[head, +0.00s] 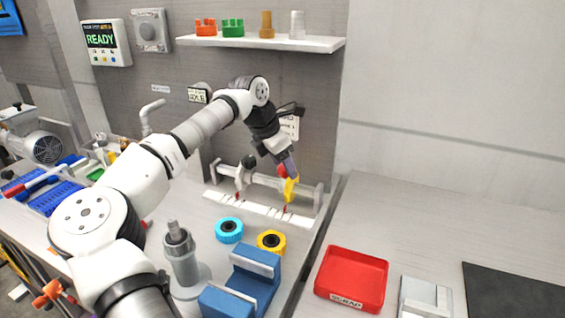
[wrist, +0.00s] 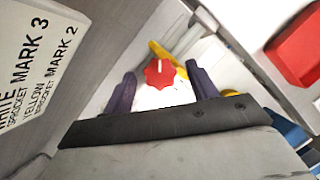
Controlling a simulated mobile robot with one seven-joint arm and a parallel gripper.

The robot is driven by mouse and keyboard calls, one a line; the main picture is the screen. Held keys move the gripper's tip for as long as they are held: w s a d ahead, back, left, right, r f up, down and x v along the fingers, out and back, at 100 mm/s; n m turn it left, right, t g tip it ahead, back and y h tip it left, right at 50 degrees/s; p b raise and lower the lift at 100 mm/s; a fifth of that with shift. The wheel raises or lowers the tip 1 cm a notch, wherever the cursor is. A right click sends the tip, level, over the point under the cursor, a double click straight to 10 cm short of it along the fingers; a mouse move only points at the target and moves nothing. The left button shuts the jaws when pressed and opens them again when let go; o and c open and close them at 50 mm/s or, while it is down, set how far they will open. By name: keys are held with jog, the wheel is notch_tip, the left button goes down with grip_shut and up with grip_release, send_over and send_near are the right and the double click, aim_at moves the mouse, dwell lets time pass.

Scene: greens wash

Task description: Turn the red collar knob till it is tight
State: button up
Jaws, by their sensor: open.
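The red collar knob (wrist: 159,73) has a scalloped rim and a pale pointer line on its face. In the wrist view it sits just beyond and between the two purple fingers of my gripper (wrist: 162,86), which is open with a gap on each side of the knob. A yellow part (wrist: 180,52) lies behind the knob. In the head view my gripper (head: 287,172) is at the yellow part (head: 291,190) over the right end of the white rail fixture (head: 262,208). The knob is mostly hidden there by my gripper.
A blue ring (head: 229,230), a yellow ring (head: 271,241) and a blue block (head: 255,275) stand in front of the fixture. A red scrap tray (head: 351,279) is at right. A shelf (head: 260,42) hangs above; a white lettered sign (wrist: 35,60) is close at left in the wrist view.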

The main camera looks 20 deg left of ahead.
jog(key=b+v, duration=0.1)
jog(key=v, duration=1.1)
jog(key=shift+b, duration=0.35)
jog(key=shift+s+d, duration=0.1)
